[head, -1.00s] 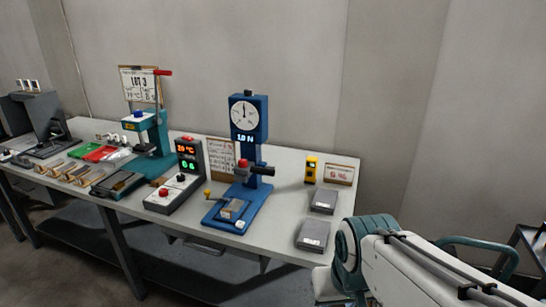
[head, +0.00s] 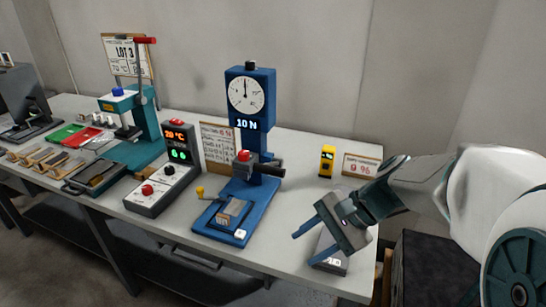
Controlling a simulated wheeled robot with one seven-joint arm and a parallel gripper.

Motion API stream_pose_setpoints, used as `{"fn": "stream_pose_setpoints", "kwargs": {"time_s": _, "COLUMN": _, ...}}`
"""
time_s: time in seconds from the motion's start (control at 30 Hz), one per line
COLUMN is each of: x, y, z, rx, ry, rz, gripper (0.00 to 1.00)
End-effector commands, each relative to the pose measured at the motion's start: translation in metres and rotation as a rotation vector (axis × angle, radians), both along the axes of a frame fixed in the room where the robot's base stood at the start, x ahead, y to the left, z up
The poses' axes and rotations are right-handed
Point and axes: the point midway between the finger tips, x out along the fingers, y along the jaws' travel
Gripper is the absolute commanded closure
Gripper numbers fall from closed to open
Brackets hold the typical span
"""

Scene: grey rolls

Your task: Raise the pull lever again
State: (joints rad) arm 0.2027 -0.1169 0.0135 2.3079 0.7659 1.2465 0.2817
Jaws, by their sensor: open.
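A teal press (head: 146,140) stands on the bench at the left, with an upright grey lever (head: 140,68) ending in a red grip (head: 146,40). The lever points up beside a "LOT 3" board. A blue force tester (head: 251,150) stands in the middle, with a round dial, a "10 N" display, a red knob and a dark horizontal handle (head: 268,170). I cannot tell for sure which part is the pull lever. My gripper (head: 303,248) is open and empty at the bench's right end, to the right of the blue tester and apart from it.
A control box (head: 165,175) with lit displays stands between the two machines. A yellow device (head: 327,160) and a small sign (head: 361,166) are at the back right. A grey box (head: 330,255) is partly hidden by my gripper. Trays and several parts lie at the left.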

Motion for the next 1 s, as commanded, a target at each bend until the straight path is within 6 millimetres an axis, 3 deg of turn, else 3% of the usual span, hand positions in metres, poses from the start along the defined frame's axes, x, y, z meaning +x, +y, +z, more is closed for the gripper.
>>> {"fn": "stream_pose_setpoints", "kwargs": {"time_s": 0.03, "x": 0.018, "y": 0.002, "z": -0.007, "rx": 0.109, "ry": 0.062, "rz": -0.084, "gripper": 0.57}}
{"fn": "stream_pose_setpoints", "kwargs": {"time_s": 0.17, "x": 0.065, "y": 0.002, "z": 0.004, "rx": 0.394, "ry": 0.186, "rz": -0.277, "gripper": 0.57}}
{"fn": "stream_pose_setpoints", "kwargs": {"time_s": 0.3, "x": 0.111, "y": -0.016, "z": 0.016, "rx": 0.651, "ry": 0.264, "rz": -0.424, "gripper": 0.57}}
{"fn": "stream_pose_setpoints", "kwargs": {"time_s": 0.4, "x": 0.132, "y": -0.030, "z": 0.022, "rx": 0.780, "ry": 0.293, "rz": -0.486, "gripper": 0.57}}
{"fn": "stream_pose_setpoints", "kwargs": {"time_s": 0.53, "x": 0.147, "y": -0.042, "z": 0.027, "rx": 0.873, "ry": 0.309, "rz": -0.529, "gripper": 0.57}}
{"fn": "stream_pose_setpoints", "kwargs": {"time_s": 0.67, "x": 0.153, "y": -0.039, "z": 0.030, "rx": 0.897, "ry": 0.311, "rz": -0.537, "gripper": 0.57}}
{"fn": "stream_pose_setpoints", "kwargs": {"time_s": 1.0, "x": 0.174, "y": 0.023, "z": 0.030, "rx": 0.894, "ry": 0.311, "rz": -0.534, "gripper": 0.57}}
